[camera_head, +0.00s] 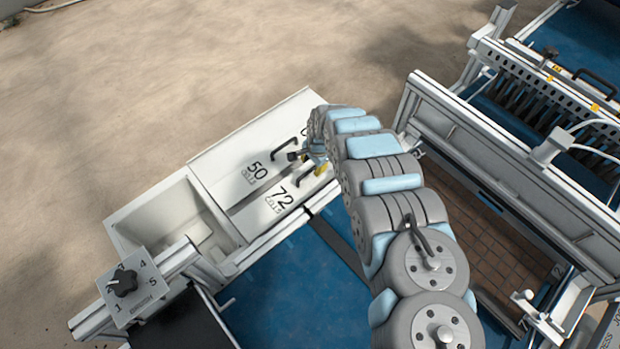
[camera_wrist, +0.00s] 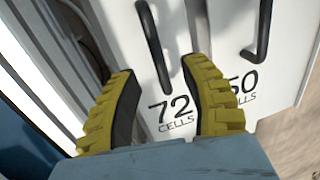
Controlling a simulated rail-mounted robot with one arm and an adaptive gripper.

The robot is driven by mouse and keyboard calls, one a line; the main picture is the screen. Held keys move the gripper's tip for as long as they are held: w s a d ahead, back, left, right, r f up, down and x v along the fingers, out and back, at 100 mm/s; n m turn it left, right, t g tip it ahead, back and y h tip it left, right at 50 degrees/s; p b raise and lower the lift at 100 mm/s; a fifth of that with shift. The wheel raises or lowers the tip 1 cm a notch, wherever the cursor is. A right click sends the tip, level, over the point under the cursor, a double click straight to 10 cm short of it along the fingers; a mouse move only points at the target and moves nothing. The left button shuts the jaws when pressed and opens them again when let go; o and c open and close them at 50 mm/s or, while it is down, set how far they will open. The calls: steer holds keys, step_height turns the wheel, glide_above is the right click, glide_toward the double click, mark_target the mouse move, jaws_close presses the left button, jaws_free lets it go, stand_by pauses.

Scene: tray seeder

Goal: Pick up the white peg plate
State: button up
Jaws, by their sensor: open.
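White plates with black bar handles lie side by side in a white holder. The plate marked 72 CELLS (camera_head: 272,208) is nearest the blue machine, and the plate marked 50 (camera_head: 237,183) lies beside it. Both also show in the wrist view, the 72 plate (camera_wrist: 180,75) and the 50 plate (camera_wrist: 275,75). I cannot tell which is called the peg plate. My gripper (camera_head: 316,165) is over the plates, partly hidden by my arm. In the wrist view my gripper (camera_wrist: 160,68) is open, its yellow fingers either side of the 72 plate's handle (camera_wrist: 152,45); contact is unclear.
A white-framed machine (camera_head: 500,150) with a brown grid tray (camera_head: 470,230) stands at the right. Bare concrete floor is open behind.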

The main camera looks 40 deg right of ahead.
mark_target(310, 170)
steer(key=shift+w+a+f+b, duration=0.15)
steer(key=shift+f+b, duration=0.15)
steer(key=shift+f, duration=0.65)
steer(key=shift+w+a+f+b, duration=0.1)
steer(key=shift+f+b, duration=0.15)
steer(key=shift+f, duration=0.65)
steer(key=shift+w+d+f, duration=0.1)
steer(key=shift+w+f, duration=0.1)
steer(key=shift+f, duration=0.15)
steer(key=shift+s+f+b, duration=0.1)
steer(key=shift+f+b, duration=0.2)
jaws_close()
